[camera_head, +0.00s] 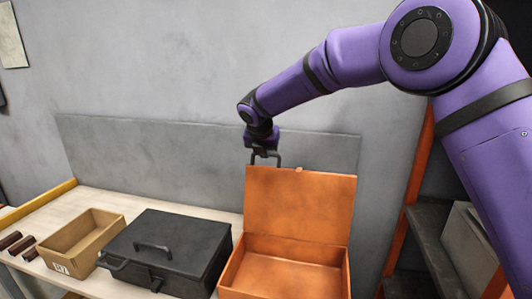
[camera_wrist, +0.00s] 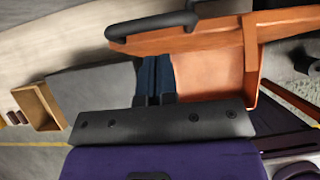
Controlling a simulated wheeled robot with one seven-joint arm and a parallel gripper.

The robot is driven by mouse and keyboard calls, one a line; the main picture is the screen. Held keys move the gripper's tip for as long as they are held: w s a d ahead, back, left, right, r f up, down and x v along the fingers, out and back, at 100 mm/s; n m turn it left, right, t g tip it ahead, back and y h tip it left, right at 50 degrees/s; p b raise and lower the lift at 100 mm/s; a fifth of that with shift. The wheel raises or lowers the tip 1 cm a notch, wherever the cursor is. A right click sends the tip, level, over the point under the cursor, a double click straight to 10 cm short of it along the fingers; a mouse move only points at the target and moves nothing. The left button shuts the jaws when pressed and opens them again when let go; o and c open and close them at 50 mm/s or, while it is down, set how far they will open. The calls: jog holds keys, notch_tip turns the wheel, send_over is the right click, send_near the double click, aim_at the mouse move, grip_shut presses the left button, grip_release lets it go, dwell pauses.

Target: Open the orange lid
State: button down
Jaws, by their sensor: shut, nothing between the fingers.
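The orange lid (camera_head: 300,203) stands raised, about upright, at the back of the orange box (camera_head: 228,272). The box is open and its visible inside looks empty. In the wrist view the lid (camera_wrist: 215,36) shows nearly edge-on, with a dark curved bar (camera_wrist: 150,25) beside it. My gripper (camera_head: 265,163) is shut and empty, at the upper left edge of the lid. Whether it touches the lid cannot be told. The outer face of the lid is hidden in the head view.
A closed black box (camera_head: 180,237) with a handle stands left of the orange box. An open cardboard box (camera_head: 107,238) and dark brown cylinders (camera_head: 10,240) lie farther left. A grey panel (camera_head: 150,155) stands behind the bench. Shelves (camera_head: 428,235) with an orange post are at the right.

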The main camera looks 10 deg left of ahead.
jog(key=d+v, duration=0.1)
jog(key=v, duration=1.1)
jog(key=s+d+r+m, duration=0.3)
jog(key=s+d+m, duration=0.25)
jog(key=d, duration=0.45)
jog(key=s+d+r+m, duration=0.3)
jog(key=s+d+m, duration=0.25)
jog(key=d, duration=0.35)
jog(key=s+d+r+m, duration=0.4)
jog(key=d+m, duration=0.2)
jog(key=d, duration=0.4)
jog(key=s+d+f+m, duration=0.4)
jog(key=s+d+m, duration=0.3)
jog(key=s+m, duration=0.2)
jog(key=s+d+f+m, duration=0.4)
jog(key=s+d+m, duration=0.3)
jog(key=s, duration=0.7)
jog(key=shift+f+m+g+y, duration=0.3)
jog(key=shift+m+g, duration=0.1)
jog(key=shift+m, duration=0.6)
